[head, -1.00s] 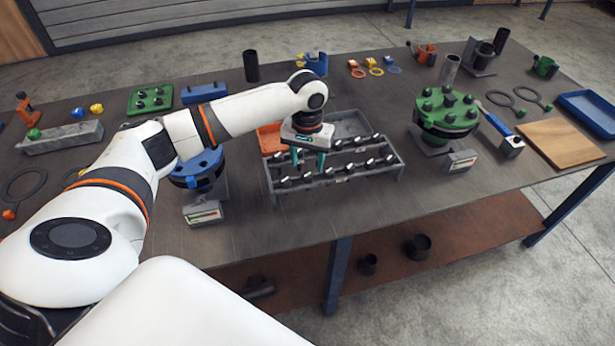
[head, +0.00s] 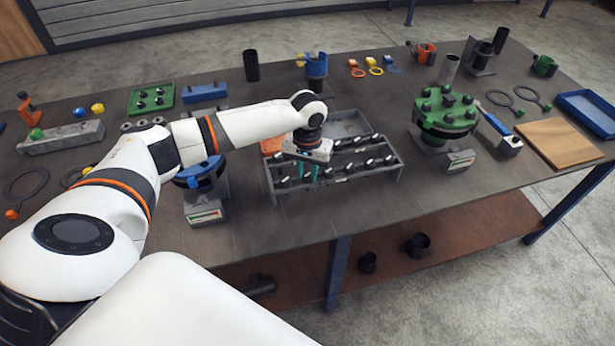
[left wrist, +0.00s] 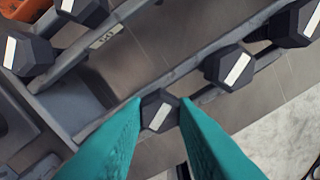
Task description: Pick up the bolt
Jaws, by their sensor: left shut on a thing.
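Several dark bolts with hex heads, each with a white stripe, stand in the rows of a grey rack (head: 395,172) near the table's front. My left gripper (head: 308,174) reaches down with teal fingers at the left part of the front row. In the left wrist view, the fingers (left wrist: 160,110) are shut on a bolt (left wrist: 158,109), its dark head showing between the tips. The bolt's shank is hidden, and I cannot tell whether it is clear of the rack. Other bolts (left wrist: 232,68) stand close by in that view. My right gripper is not in view.
A blue flange (head: 196,172) stands left of the rack, and a green flange (head: 445,112) with several bolts stands right of it. An orange bin (head: 271,145) and a grey bin (head: 345,122) lie behind the rack. The table's front edge is close.

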